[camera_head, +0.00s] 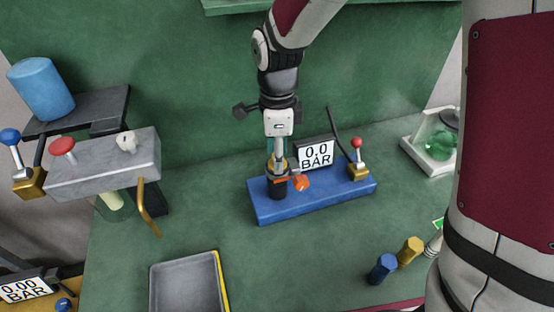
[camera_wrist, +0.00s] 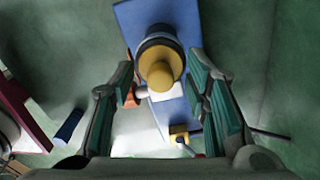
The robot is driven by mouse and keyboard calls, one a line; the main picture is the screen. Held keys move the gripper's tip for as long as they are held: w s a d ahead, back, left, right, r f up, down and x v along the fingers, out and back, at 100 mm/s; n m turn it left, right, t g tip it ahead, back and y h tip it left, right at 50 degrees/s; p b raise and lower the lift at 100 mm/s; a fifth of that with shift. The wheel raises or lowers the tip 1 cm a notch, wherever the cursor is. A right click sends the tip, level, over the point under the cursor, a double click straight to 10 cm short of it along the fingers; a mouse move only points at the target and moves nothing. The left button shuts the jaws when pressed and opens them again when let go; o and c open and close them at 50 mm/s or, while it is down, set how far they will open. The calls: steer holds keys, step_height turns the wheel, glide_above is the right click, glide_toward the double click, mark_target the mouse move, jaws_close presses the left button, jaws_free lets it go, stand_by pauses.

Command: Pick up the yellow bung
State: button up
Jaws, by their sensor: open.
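A yellow bung (camera_wrist: 162,70) with a round top sits upright in a dark round fitting on the blue base (camera_head: 315,206). In the head view it is mostly hidden by my gripper (camera_head: 278,160), which points down over the fitting (camera_head: 277,190). In the wrist view my gripper (camera_wrist: 161,64) is open, with one teal-padded finger on each side of the bung and visible gaps between. Its fingertips appear apart from the bung. A second yellow piece (camera_head: 410,250), hex-sided, stands on the green table next to a blue one (camera_head: 382,268).
The blue base also bears an orange knob (camera_head: 301,182), a gauge reading 0.0 BAR (camera_head: 316,154) and a red-knobbed lever (camera_head: 357,160). A grey tray (camera_head: 188,284) lies front left. A grey valve block (camera_head: 103,163) stands left. A clear case (camera_head: 437,140) stands right.

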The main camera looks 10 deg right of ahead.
jaws_close()
steer(key=shift+r, duration=0.15)
